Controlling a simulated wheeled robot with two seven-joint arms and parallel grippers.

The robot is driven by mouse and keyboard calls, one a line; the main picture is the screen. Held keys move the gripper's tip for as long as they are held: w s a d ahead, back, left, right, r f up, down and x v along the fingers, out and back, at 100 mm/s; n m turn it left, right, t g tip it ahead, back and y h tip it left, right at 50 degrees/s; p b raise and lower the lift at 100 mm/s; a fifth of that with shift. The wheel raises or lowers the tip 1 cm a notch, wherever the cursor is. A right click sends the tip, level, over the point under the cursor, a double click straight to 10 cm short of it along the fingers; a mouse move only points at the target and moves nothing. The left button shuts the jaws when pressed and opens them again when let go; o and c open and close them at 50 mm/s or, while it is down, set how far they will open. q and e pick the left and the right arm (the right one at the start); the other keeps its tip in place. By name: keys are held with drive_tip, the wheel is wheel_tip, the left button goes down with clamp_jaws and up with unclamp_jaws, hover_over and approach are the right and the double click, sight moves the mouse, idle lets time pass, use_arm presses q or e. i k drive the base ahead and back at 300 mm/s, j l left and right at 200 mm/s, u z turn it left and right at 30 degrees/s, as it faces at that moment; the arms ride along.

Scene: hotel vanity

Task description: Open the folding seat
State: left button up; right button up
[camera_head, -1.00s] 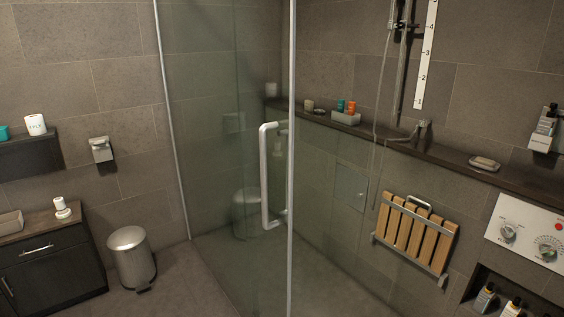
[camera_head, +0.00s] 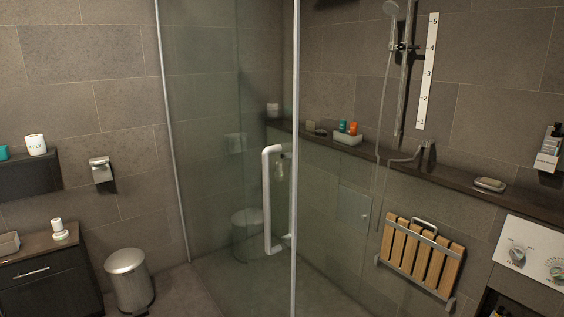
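The folding seat (camera_head: 421,257) is on the right wall of the shower, below the dark ledge. It has several light wooden slats on a grey metal frame and lies folded up flat against the tiles. A grey metal handle (camera_head: 425,223) sticks out at its top edge. Neither of my grippers shows in the head view.
A glass shower panel (camera_head: 215,120) with a long vertical handle (camera_head: 269,200) stands left of the seat. A dark ledge (camera_head: 455,176) with a soap dish (camera_head: 489,184) runs above it. A control panel (camera_head: 530,250) is at the right. A bin (camera_head: 128,275) stands on the floor at left.

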sight(397, 230)
drive_tip(key=i+j+z, duration=0.5)
drive_tip(key=i+j, duration=0.15)
drive_tip(key=i+l+z, duration=0.1)
drive_tip(key=z, duration=0.35)
drive_tip(key=i+l+z, duration=0.1)
drive_tip(key=z, duration=0.3)
drive_tip(key=i+z, duration=0.2)
drive_tip(key=z, duration=0.25)
drive_tip(key=i, duration=2.1)
drive_tip(key=k+j, duration=0.1)
drive_tip(key=k, duration=0.8)
drive_tip(key=k+j+u, duration=0.1)
drive_tip(key=k+u, duration=0.3)
drive_tip(key=k+j+u, duration=0.15)
drive_tip(key=u, duration=0.2)
drive_tip(key=k+j+u, duration=0.4)
drive_tip(key=l+u, duration=0.1)
drive_tip(key=u, duration=0.35)
drive_tip(key=l+u, duration=0.1)
drive_tip(key=u, duration=0.35)
drive_tip(key=l+u, duration=0.15)
drive_tip(key=u, duration=0.3)
drive_tip(key=i+z, duration=0.2)
drive_tip(key=k, duration=0.1)
